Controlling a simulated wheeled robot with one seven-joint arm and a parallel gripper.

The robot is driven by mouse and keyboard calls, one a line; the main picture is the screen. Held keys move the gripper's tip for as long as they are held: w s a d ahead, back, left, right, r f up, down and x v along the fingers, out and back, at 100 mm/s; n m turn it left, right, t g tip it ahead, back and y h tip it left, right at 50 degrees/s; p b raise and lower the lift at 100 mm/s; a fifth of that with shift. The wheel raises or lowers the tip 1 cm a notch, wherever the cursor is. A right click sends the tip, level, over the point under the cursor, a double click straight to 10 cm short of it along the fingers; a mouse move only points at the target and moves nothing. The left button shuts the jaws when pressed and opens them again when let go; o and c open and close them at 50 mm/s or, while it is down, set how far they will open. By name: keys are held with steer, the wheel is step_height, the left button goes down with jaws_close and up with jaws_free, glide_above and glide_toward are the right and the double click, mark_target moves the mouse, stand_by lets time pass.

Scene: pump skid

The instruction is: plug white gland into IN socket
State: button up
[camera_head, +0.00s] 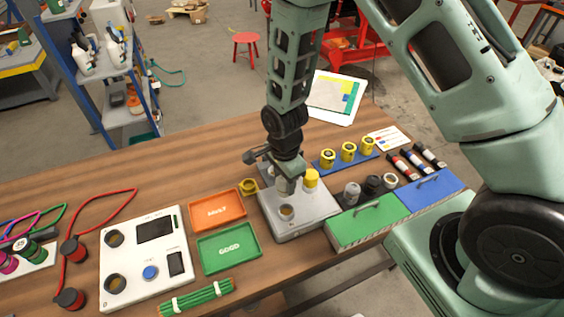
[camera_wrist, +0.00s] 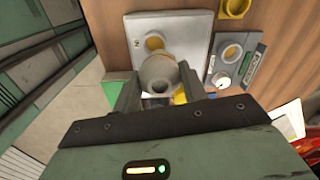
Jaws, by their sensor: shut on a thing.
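My gripper (camera_head: 285,172) is shut on the white gland (camera_head: 285,184), which looks grey-white and round. In the wrist view the gland (camera_wrist: 158,72) sits between the two fingertips (camera_wrist: 160,88). The gripper is over the back part of the grey pump box (camera_head: 322,218). An open round socket (camera_head: 287,211) is in the front of the box top; its yellowish inside also shows in the wrist view (camera_wrist: 155,42). A yellow gland (camera_head: 311,178) stands on the box just right of the gripper. The gland's lower end is hidden, so I cannot tell whether it is in a socket.
Orange (camera_head: 217,194) and green (camera_head: 210,256) trays are further left. A blue rack with yellow glands (camera_head: 348,152) and a green drawer box (camera_head: 366,232) with dark and white glands stand close on the right.

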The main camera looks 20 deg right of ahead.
steer(key=shift+s+d+r, duration=0.1)
steer(key=shift+s+r, duration=0.1)
steer(key=shift+s, duration=0.35)
steer(key=shift+f, duration=0.15)
steer(key=shift+f+b, duration=1.7)
steer(key=shift+f, duration=0.9)
steer(key=shift+f+b, duration=1.45)
steer(key=shift+f, duration=0.3)
steer(key=o, duration=1.2)
step_height(320, 180, up, 17)
steer(key=b, duration=0.2)
steer(key=shift+r+b, duration=0.2)
steer(key=shift+b, duration=0.15)
